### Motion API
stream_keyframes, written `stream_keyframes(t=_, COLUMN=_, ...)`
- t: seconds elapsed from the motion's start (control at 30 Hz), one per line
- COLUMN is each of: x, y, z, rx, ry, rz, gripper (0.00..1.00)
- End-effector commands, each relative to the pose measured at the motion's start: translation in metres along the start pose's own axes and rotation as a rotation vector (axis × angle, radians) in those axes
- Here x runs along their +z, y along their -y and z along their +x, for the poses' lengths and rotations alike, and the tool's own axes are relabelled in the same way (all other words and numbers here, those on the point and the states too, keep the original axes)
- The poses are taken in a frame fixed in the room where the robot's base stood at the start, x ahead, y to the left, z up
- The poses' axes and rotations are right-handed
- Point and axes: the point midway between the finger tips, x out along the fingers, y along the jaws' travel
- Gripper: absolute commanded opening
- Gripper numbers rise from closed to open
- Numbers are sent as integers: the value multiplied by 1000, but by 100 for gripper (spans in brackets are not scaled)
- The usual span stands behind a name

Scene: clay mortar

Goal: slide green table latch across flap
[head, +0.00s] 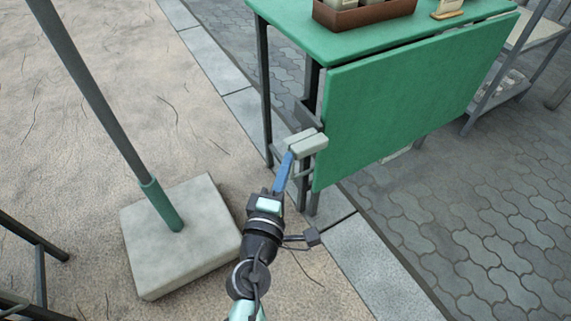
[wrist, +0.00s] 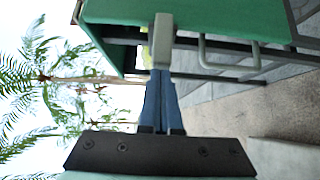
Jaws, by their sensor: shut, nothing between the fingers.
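The green table (head: 400,40) has a green flap (head: 415,100) hanging down its front side; the green panel (wrist: 200,18) also fills the top of the wrist view. A pale grey latch block (head: 308,142) sits at the flap's left edge, and a pale block (wrist: 162,40) shows straight ahead in the wrist view. My gripper (head: 289,157) has its blue fingers together and empty. In the wrist view its fingertips (wrist: 162,72) are right at the lower end of the block; I cannot tell whether they touch.
A grey U-shaped bar (wrist: 228,66) stands beside the block. A brown box (head: 365,12) is on the tabletop. A pole in a square stone base (head: 165,265) stands left of my arm. A shelf rack (head: 500,90) is at the right. Paving in front of the flap is clear.

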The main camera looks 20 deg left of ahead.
Motion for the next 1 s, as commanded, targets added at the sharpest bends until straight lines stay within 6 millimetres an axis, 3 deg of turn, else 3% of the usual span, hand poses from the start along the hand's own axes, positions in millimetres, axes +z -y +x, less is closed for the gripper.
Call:
stream_keyframes(t=0.17, x=4, y=-1, z=4, rx=0, ry=2, rz=-1, gripper=0)
stream_keyframes(t=0.43, x=31, y=-1, z=32, rx=1, ry=1, rz=0, gripper=0)
stream_keyframes(t=1.0, x=33, y=-1, z=34, rx=2, ry=4, rz=0, gripper=0)
